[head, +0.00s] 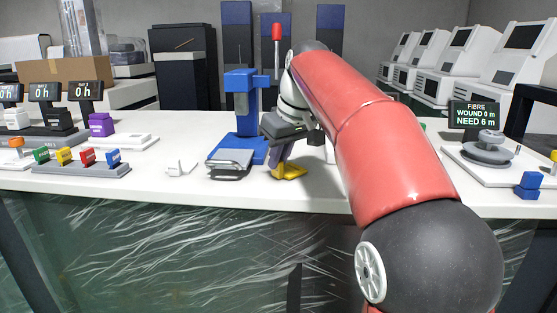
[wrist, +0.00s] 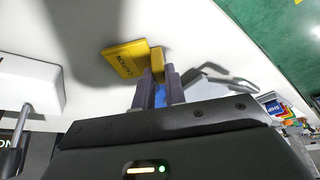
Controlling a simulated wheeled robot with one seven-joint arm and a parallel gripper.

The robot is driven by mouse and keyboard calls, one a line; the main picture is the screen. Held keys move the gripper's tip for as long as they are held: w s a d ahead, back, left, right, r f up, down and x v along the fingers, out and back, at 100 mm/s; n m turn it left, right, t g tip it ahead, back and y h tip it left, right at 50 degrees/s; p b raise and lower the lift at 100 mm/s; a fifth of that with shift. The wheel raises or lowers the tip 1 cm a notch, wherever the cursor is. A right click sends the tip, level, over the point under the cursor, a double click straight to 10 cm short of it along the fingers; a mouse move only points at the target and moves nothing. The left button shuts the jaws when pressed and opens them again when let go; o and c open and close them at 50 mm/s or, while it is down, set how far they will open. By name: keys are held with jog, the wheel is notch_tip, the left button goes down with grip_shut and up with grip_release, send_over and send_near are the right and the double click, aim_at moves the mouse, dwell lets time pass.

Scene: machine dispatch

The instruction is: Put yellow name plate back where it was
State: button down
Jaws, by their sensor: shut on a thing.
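The yellow name plate (head: 290,172) is low over the white counter, right of the blue press, in the head view. In the wrist view the plate (wrist: 124,60) shows dark lettering that seems to read "CAUTION", and a raised yellow block (wrist: 156,61) stands at its edge. My gripper (head: 281,155) is shut on that block, its two dark fingers (wrist: 160,82) either side of it. I cannot tell whether the plate touches the counter. The blue press (head: 241,115) stands just left of my gripper, with a grey tray (head: 230,161) at its front.
A small white stand (head: 181,168) sits left of the tray. Further left is a grey rack (head: 84,170) with several coloured blocks. A white fibre station (head: 484,168) and blue blocks (head: 527,185) are at the right. The counter's front edge runs close below the plate.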

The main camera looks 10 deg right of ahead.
jog(key=shift+f, duration=0.1)
jog(key=c, duration=1.5)
grip_release()
jog(key=shift+o, duration=0.2)
jog(key=shift+r, duration=0.3)
jog(key=p+v, duration=0.3)
jog(key=v, duration=0.8)
jog(key=shift+s+r+p, duration=0.2)
jog(key=shift+r+p, duration=0.1)
jog(key=shift+d, duration=0.1)
jog(key=s+f+m+t+h, duration=0.1)
jog(key=s+f+m, duration=0.4)
jog(key=s+f, duration=1.8)
notch_tip(320, 180, down, 4)
jog(key=shift+f+t+h, duration=0.2)
jog(key=shift+t+h, duration=0.1)
jog(key=shift+h, duration=0.2)
